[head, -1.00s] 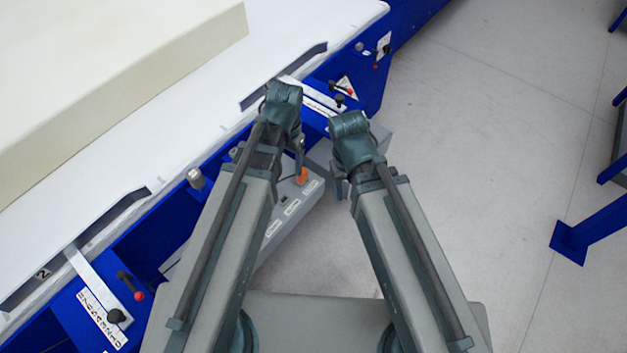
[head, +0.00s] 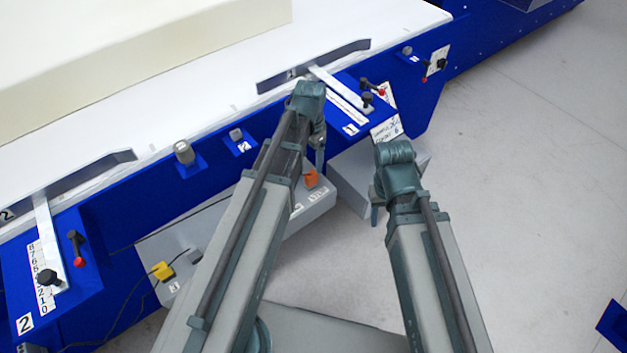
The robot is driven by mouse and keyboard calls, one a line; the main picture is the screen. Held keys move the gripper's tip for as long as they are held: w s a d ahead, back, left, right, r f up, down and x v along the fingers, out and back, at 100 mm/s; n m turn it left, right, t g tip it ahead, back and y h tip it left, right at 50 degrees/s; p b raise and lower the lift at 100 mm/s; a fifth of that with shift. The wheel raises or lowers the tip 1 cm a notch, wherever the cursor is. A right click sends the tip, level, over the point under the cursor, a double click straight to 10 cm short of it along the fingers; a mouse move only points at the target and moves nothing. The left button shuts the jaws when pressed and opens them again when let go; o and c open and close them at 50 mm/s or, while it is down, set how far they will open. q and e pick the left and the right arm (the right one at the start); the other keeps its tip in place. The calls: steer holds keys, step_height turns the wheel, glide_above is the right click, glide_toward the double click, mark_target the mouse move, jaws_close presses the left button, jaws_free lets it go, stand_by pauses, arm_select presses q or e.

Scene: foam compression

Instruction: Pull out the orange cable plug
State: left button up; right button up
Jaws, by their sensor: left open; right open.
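The orange cable plug (head: 311,178) sits on the far end of a grey socket box (head: 312,208) below the blue machine frame. My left gripper (head: 319,160) is just above and beside the orange plug, pointing down, with no visible contact. My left arm hides the middle of the socket box. My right gripper (head: 376,212) is to the right of the socket box, over the floor, apart from the plug. Both grippers are open and hold nothing that I can see.
A yellow plug (head: 162,271) with a black cable is at the near end of the socket box. The blue machine (head: 130,228) with levers and scales runs along the left and back. A grey box (head: 350,180) stands behind my grippers. Free floor lies right.

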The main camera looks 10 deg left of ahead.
mark_target(311, 174)
arm_select(q)
steer(key=shift+f, duration=0.1)
step_height(311, 174, down, 9)
steer(key=b, duration=0.9)
stand_by(0.8)
jaws_close()
stand_by(1.3)
steer(key=shift+r+p, duration=3.05)
steer(key=shift+r, duration=0.1)
